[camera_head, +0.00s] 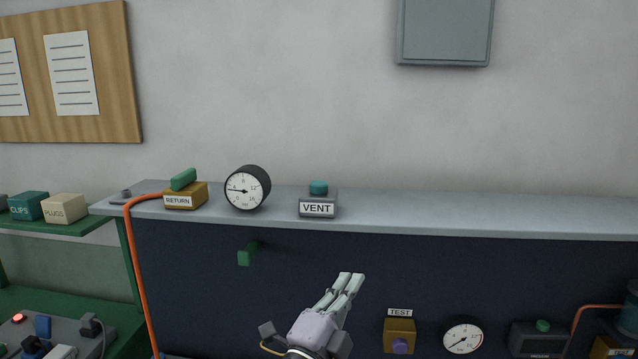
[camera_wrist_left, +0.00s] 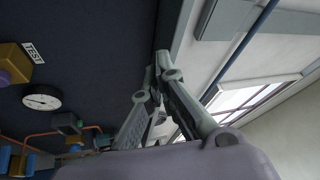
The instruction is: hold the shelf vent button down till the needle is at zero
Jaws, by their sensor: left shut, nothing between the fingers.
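The shelf vent button is a teal cap (camera_head: 319,187) on a grey box with a VENT label (camera_head: 317,209), standing on the grey shelf (camera_head: 420,216). The cap stands up clear with nothing touching it. The shelf gauge (camera_head: 247,188) is a round dial left of the button, and its needle points to the left, away from the 0 mark at the top. My left gripper (camera_head: 350,283) is shut and empty, below the shelf edge and a little right of the button. It also shows in the left wrist view (camera_wrist_left: 155,75). My right gripper is not in view.
A RETURN box (camera_head: 186,196) with a green lever stands left of the gauge. A green knob (camera_head: 246,255) sticks out of the dark panel below the shelf. A TEST box (camera_head: 399,335) and another gauge (camera_head: 463,335) are lower right. The shelf right of the button is clear.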

